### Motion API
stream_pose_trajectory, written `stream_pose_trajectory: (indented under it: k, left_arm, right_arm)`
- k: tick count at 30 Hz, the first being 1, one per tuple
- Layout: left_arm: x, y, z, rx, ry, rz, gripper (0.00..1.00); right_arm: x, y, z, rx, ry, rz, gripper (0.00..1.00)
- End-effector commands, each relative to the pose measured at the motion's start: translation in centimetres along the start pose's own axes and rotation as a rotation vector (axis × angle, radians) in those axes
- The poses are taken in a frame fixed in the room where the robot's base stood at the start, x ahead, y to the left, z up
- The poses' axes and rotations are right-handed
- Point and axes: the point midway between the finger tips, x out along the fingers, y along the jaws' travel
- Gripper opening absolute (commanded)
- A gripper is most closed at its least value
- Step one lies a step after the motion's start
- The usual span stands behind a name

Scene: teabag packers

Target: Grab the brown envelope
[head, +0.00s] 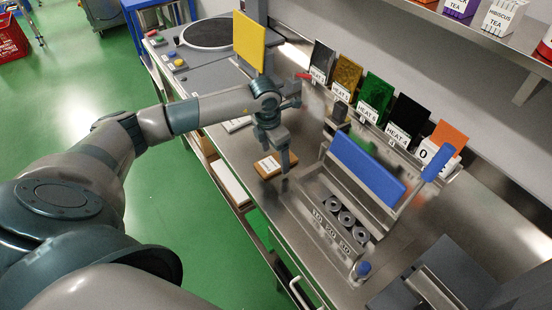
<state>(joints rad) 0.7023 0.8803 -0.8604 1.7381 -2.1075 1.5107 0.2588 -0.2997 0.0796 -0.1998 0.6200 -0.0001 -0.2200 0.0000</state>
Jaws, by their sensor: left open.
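A small flat brown envelope (267,166) with a pale mark lies on the steel counter near its front edge, left of the heat sealer with the blue panel. My left gripper (280,162) points down over the envelope's right part. Its jaws are open, and the near finger hides some of the right edge. I cannot tell whether the fingertips touch it. My right gripper is not in view.
The sealer's blue panel (367,167) and blue-tipped lever (440,163) stand close on the right. Behind is a row of coloured packets, including a green one (376,92). A yellow panel (249,41) stands upright behind my left arm.

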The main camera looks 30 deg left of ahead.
Motion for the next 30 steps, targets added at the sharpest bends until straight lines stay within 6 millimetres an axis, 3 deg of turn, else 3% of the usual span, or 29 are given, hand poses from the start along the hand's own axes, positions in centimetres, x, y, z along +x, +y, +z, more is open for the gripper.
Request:
stream_pose_trajectory:
  k: [6, 19, 24, 30]
  left_arm:
    - [1.4, 0.0, 0.0, 0.001, 0.000, 0.000, 0.77]
    - [1.4, 0.0, 0.0, 0.001, 0.000, 0.000, 0.77]
    - [1.3, 0.0, 0.0, 0.001, 0.000, 0.000, 0.36]
    - [1.3, 0.0, 0.0, 0.001, 0.000, 0.000, 0.33]
  right_arm:
    - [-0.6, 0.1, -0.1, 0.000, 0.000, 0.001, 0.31]
    - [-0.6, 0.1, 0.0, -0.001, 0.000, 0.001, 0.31]
    - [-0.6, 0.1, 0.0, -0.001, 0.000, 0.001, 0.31]
    - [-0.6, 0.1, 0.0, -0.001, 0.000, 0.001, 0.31]
